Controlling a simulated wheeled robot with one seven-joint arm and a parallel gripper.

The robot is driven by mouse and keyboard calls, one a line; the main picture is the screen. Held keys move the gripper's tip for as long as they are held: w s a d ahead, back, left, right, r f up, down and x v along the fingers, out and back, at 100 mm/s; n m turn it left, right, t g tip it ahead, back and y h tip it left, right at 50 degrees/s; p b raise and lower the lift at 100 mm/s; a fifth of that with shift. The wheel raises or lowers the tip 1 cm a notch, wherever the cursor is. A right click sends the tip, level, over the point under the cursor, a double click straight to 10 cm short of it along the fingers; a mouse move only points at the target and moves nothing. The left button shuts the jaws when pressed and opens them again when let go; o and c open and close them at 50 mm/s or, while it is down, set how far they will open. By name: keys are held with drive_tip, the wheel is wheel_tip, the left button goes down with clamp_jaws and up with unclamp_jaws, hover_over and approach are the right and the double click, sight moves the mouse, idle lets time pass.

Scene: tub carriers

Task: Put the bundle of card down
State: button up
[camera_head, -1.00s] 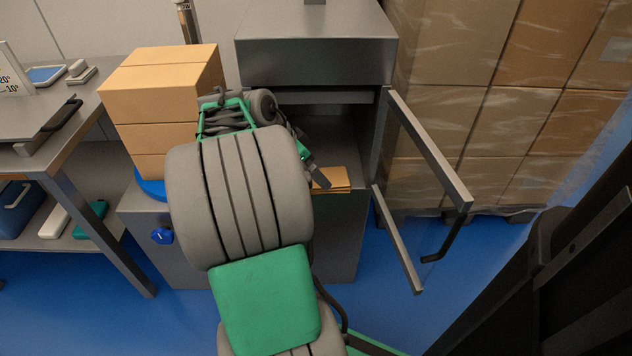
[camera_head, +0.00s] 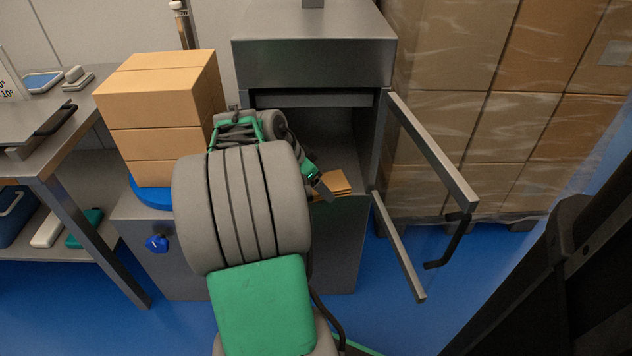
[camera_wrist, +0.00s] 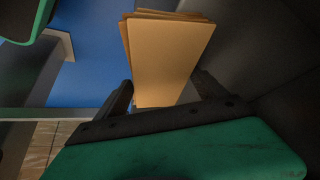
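The bundle of card (camera_head: 336,184) is a small stack of flat tan sheets at the front of the open grey cabinet. In the wrist view the bundle (camera_wrist: 170,55) reaches away from me, its near end between my two dark fingers. My gripper (camera_wrist: 163,98) appears shut on the bundle, with a finger close against each side edge. In the head view my gripper (camera_head: 322,188) is at the left end of the bundle and partly hidden by my arm. I cannot tell whether the bundle's underside touches the cabinet.
The grey cabinet (camera_head: 312,62) has its framed door (camera_head: 432,150) swung open to the right. Tan boxes (camera_head: 155,105) stand stacked on a blue round base (camera_head: 150,195) at left. A workbench (camera_head: 50,165) is farther left. Wrapped cartons (camera_head: 470,120) fill the back right.

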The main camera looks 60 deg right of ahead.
drive_tip(key=c, duration=1)
